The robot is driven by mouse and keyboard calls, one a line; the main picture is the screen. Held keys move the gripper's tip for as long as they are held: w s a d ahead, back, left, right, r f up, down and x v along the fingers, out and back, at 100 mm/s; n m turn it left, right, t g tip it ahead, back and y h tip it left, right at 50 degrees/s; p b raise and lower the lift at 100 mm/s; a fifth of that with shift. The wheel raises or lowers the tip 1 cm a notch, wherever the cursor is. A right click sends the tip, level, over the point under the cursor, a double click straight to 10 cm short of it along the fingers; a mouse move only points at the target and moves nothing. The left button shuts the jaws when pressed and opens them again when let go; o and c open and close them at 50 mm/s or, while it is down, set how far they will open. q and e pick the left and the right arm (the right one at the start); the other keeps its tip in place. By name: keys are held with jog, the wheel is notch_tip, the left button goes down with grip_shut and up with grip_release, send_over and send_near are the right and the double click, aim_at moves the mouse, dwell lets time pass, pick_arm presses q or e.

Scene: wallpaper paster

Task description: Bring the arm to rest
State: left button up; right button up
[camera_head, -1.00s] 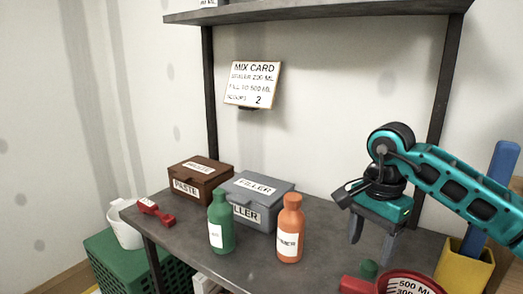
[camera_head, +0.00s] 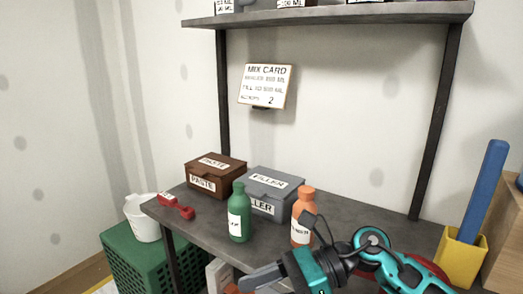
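My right arm comes in from the right and lies low across the front of the worktable (camera_head: 205,247). My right gripper (camera_head: 256,281) points left at the bottom edge of the view, in front of the green bottle (camera_head: 239,215) and the orange bottle (camera_head: 303,205). One dark finger shows clearly. The rest of the gripper is cut off or hidden, so its opening cannot be told, and I see nothing held. My arm covers the lower part of the orange bottle and most of a red container (camera_head: 432,266). My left gripper is out of view.
A brown paste box (camera_head: 216,170) and a grey filler box (camera_head: 275,182) stand at the back. A red scoop (camera_head: 178,207) lies at the left edge. A yellow holder (camera_head: 461,257) with a blue tool (camera_head: 487,190) stands right. A shelf (camera_head: 340,16) hangs above.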

jog(key=w+d+f+m+t+h+p, duration=0.15)
jog(key=d+m+t, duration=0.25)
jog(key=m+t, duration=0.95)
jog(key=w+d+f+m+t+h+p, duration=0.15)
jog(key=d+m+t, duration=0.35)
jog(key=m, duration=1.6)
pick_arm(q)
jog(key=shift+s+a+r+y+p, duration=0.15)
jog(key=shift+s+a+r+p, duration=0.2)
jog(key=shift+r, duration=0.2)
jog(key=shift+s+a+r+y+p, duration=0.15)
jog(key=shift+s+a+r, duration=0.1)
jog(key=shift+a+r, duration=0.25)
pick_arm(e)
jog(key=s+d+f+m+g+h, duration=0.2)
jog(key=s+d+f+m+h, duration=0.2)
jog(key=s+f+m, duration=0.2)
jog(key=s+d+f+m+g+h, duration=0.2)
jog(key=s+d+f+m+h, duration=0.3)
jog(key=f+m, duration=0.6)
jog(key=shift+s+f+g, duration=0.35)
jog(key=shift+s+f, duration=0.2)
jog(key=shift+s, duration=0.2)
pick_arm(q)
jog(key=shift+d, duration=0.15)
pick_arm(e)
jog(key=shift+d, duration=0.1)
